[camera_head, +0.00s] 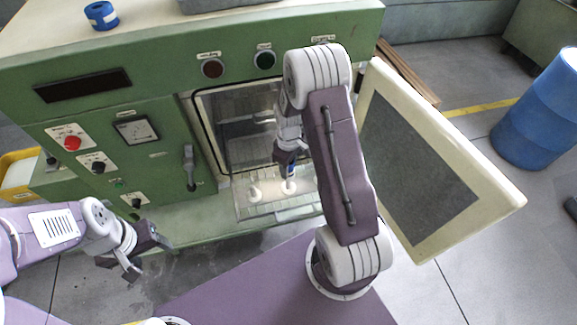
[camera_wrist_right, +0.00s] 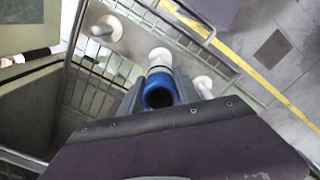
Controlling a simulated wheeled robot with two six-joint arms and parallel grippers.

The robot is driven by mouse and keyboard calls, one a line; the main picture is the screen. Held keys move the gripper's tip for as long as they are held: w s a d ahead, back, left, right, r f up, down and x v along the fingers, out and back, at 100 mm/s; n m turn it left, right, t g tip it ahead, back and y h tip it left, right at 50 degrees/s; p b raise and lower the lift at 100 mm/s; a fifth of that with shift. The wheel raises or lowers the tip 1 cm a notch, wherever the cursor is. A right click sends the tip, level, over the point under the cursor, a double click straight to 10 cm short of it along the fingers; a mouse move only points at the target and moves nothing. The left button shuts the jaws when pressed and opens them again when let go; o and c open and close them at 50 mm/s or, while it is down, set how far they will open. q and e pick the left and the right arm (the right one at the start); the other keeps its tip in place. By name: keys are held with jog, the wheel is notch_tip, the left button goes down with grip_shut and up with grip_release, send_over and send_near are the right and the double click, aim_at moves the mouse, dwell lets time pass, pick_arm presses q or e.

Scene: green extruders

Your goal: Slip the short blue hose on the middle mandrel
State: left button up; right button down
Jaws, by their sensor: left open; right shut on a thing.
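My right gripper (camera_head: 288,166) reaches down at the machine's open chamber and is shut on the short blue hose (camera_head: 292,172). In the right wrist view the blue hose (camera_wrist_right: 160,81) shows its open end between the fingers. The middle mandrel (camera_head: 289,187) is white and lies just below the hose; in the right wrist view its pale body (camera_wrist_right: 160,56) shows right beyond the hose. I cannot tell whether they touch. Another white mandrel (camera_head: 255,194) stands to its left. A third pale mandrel (camera_wrist_right: 203,84) is partly hidden by my gripper. My left gripper (camera_head: 153,262) is open and empty.
The mandrels stand on a wire-edged tray (camera_head: 268,211) at the green machine (camera_head: 165,75). The cream door (camera_head: 455,160) stands open at the right, close to my right arm. A blue roll (camera_head: 101,15) sits on the machine top. A blue barrel (camera_head: 540,115) stands far right.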

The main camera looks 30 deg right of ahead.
jog(key=shift+f+b, duration=0.9)
jog(key=shift+f, duration=0.55)
jog(key=shift+f+b, duration=0.9)
jog(key=shift+f, duration=0.35)
jog(key=shift+f, duration=0.15)
jog(key=shift+f+b, duration=0.85)
jog(key=shift+f, duration=0.1)
jog(key=c, duration=0.8)
grip_release()
